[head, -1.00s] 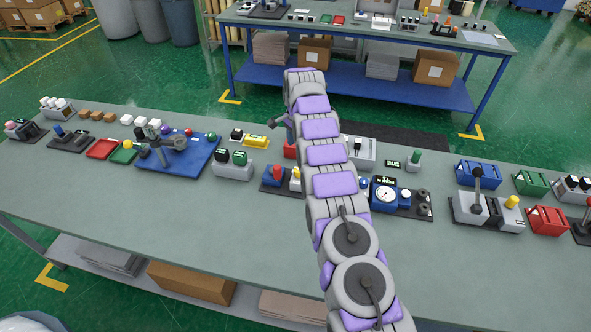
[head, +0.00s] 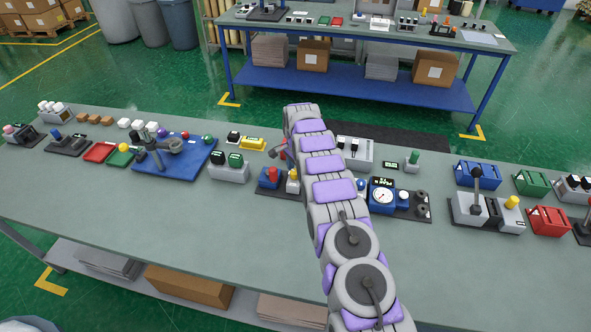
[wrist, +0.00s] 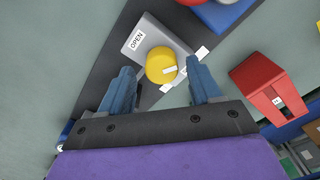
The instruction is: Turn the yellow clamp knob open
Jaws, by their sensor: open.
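The yellow clamp knob (wrist: 160,66) shows in the wrist view as a round yellow knob with a white pointer mark. It sits on a grey block (wrist: 148,38) with an OPEN label, fixed to a dark plate. My gripper (wrist: 163,82) is open, its two blue fingers on either side below the knob in the picture. The knob lies just beyond the gap between the fingertips; I cannot tell whether they touch it. In the head view, my arm hides most of the gripper, and a yellow-topped part (head: 293,175) shows beside the arm.
In the wrist view a red block (wrist: 268,86) stands close to the right finger. A red and blue part (wrist: 220,10) is at the top. In the head view, a blue gauge unit (head: 382,196) stands right of my arm. The bench (head: 180,215) front is clear.

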